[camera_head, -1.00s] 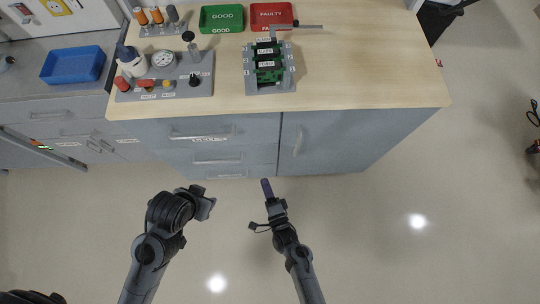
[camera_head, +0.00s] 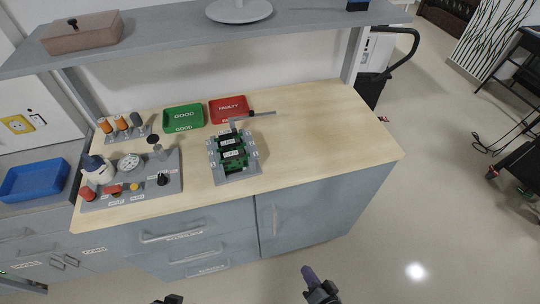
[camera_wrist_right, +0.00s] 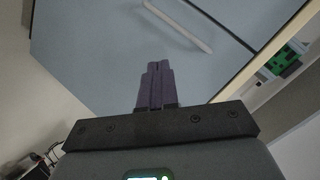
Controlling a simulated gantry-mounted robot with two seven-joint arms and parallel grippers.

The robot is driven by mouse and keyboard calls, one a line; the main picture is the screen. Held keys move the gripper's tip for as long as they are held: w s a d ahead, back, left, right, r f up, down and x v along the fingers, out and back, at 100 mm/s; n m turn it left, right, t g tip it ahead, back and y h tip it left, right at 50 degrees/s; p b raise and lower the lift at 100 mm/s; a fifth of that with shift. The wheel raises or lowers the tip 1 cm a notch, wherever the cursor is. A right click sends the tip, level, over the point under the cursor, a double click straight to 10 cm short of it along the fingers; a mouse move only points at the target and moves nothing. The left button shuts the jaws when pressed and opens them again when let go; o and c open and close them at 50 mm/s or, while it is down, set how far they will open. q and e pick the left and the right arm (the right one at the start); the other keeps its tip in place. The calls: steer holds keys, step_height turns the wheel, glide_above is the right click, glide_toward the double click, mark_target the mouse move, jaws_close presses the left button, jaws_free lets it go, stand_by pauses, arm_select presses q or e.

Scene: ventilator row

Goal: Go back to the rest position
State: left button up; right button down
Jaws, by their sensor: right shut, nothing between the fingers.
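My right gripper (camera_head: 309,274) shows at the bottom of the head view, in front of the grey cabinet (camera_head: 330,215) and below the worktop. Its purple fingers are together with nothing between them, as the right wrist view also shows (camera_wrist_right: 155,85). There the fingers point toward the cabinet door and its handle. A small dark part of my left arm (camera_head: 168,299) shows at the bottom edge of the head view; its fingers cannot be made out.
The wooden worktop (camera_head: 330,140) carries a green GOOD tray (camera_head: 184,117), a red FAULTY tray (camera_head: 229,108), a rack with green boards (camera_head: 234,155) and a grey panel (camera_head: 150,185) with knobs. A shelf (camera_head: 180,40) hangs above.

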steer(key=s+d+r+n+g+h+p, duration=0.2)
steer(key=s+d+r+n+g+h, duration=0.3)
steer(key=s+d+r+n+g, duration=0.4)
step_height(320, 180, up, 14)
steer(key=s+d+m+t+p, duration=0.1)
steer(key=p, duration=1)
steer(key=shift+s+f+m, duration=0.2)
steer(key=shift+m, duration=0.1)
steer(key=shift+s+d, duration=0.1)
